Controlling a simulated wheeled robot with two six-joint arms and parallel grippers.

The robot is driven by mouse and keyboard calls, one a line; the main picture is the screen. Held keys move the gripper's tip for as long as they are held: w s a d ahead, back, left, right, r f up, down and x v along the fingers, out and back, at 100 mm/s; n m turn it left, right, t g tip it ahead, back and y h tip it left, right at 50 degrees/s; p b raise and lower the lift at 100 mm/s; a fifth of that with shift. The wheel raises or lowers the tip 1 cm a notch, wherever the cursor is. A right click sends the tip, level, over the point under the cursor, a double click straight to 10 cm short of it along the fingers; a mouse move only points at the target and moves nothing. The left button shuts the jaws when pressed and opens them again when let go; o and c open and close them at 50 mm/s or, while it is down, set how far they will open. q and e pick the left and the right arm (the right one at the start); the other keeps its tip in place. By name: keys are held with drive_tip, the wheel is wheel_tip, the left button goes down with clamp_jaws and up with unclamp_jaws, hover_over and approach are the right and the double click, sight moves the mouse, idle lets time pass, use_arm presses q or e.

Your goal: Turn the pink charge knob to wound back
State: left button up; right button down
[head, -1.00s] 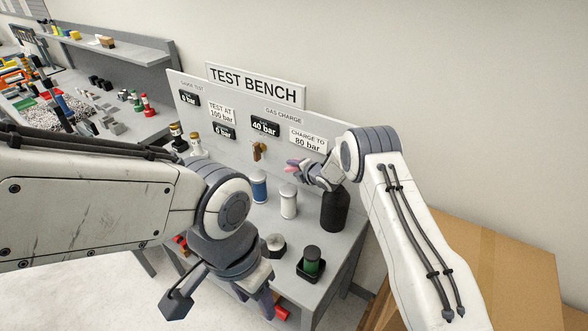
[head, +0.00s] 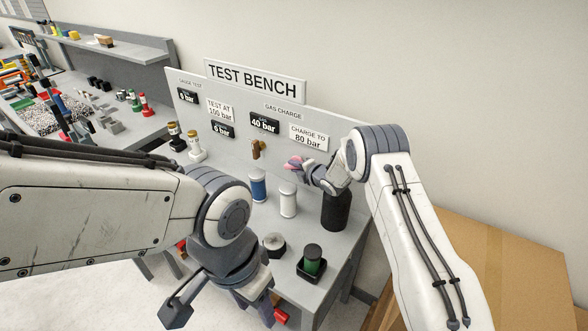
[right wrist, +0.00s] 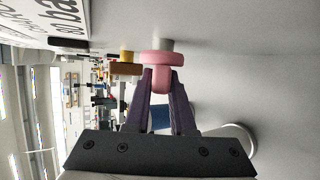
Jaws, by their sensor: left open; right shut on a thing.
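The pink charge knob (right wrist: 162,58) sticks out from the test bench's back panel, with a round disc and a bar across it. My right gripper (right wrist: 163,76) is shut on the knob's bar, one finger on each side. In the head view the pink knob (head: 293,163) is small and partly hidden by my right gripper. The gas charge display (head: 265,124) reads 40 bar, and the sign (head: 309,137) beside it says charge to 80 bar. My left gripper (head: 222,302) is open and empty low in front of the bench.
A brass fitting (head: 258,148) sits on the panel left of the knob. A blue cylinder (head: 258,187), a white cylinder (head: 288,201) and a black bottle (head: 335,211) stand below. A green-and-black part (head: 312,262) stands near the bench front. A cardboard box (head: 500,265) is at right.

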sight(298, 156)
drive_tip(key=c, duration=0.8)
unclamp_jaws()
drive_tip(key=shift+o, duration=0.2)
drive_tip(key=shift+r, duration=0.15)
drive_tip(key=shift+r+b, duration=0.2)
drive_tip(key=shift+b, duration=0.1)
drive_tip(key=r+b, duration=0.1)
drive_tip(key=r, duration=0.1)
drive_tip(key=d+r+b, duration=0.1)
drive_tip(key=r, duration=0.1)
drive_tip(key=s+d+r+b, duration=0.1)
drive_tip(key=s+d+r, duration=0.1)
drive_tip(key=d, duration=0.1)
drive_tip(key=s+d+r+b, duration=0.1)
drive_tip(key=s+d+r, duration=0.1)
drive_tip(key=d, duration=0.1)
drive_tip(key=s+d+r+b, duration=0.1)
drive_tip(key=s+d+r, duration=0.1)
drive_tip(key=d, duration=0.1)
drive_tip(key=shift+s+r, duration=0.2)
drive_tip(key=shift+a, duration=0.1)
